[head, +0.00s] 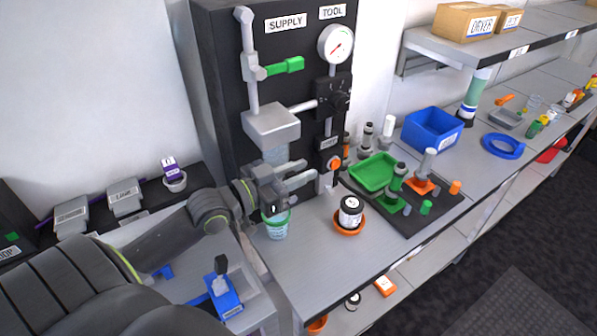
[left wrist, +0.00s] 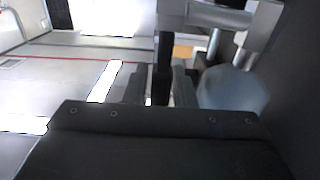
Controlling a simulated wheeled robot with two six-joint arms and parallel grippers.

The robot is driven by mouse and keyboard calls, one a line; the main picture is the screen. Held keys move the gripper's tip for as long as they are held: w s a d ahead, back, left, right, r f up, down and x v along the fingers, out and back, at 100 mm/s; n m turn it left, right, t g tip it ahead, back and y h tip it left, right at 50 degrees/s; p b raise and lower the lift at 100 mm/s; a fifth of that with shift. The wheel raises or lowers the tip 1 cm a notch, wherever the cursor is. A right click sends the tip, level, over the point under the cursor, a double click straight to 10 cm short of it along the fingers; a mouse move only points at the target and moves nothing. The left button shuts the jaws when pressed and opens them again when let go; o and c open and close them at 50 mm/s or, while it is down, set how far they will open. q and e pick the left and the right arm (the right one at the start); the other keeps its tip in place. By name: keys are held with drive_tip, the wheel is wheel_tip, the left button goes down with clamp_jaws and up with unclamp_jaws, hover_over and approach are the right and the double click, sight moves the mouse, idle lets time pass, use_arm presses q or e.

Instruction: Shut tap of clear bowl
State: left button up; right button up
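The clear bowl (head: 276,144) hangs under a grey block on the black supply panel. It also shows as a pale translucent shape in the left wrist view (left wrist: 232,90). Its tap is hidden behind my left gripper in the head view and cannot be made out in the wrist view. My left gripper (head: 306,178) is just below and in front of the bowl. Its two fingers point right, with a gap between them and nothing visible held. A clear cup with a green rim (head: 276,226) stands on the bench below the gripper. My right gripper is not in view.
A green-handled valve (head: 286,65) and a gauge (head: 336,44) are on the panel. An orange knob (head: 335,164) is close to the right of my fingers. A black-and-white jar (head: 350,212) stands in an orange dish, with a green tray (head: 373,172) beyond it.

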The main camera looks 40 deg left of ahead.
use_arm(q)
clamp_jaws()
drive_tip(key=t+b, duration=0.1)
drive_tip(key=s+b, duration=0.1)
drive_tip(key=b, duration=0.1)
drive_tip(key=shift+a+f+t+h, duration=0.2)
drive_tip(key=shift+t+h, duration=0.1)
drive_tip(key=shift+t, duration=0.1)
drive_tip(key=shift+s+a+r+t+b, duration=0.1)
drive_tip(key=shift+s+r+t+b, duration=0.15)
drive_tip(key=shift+t+b, duration=0.25)
drive_tip(key=shift+r, duration=0.1)
drive_tip(key=shift+o, duration=0.3)
unclamp_jaws()
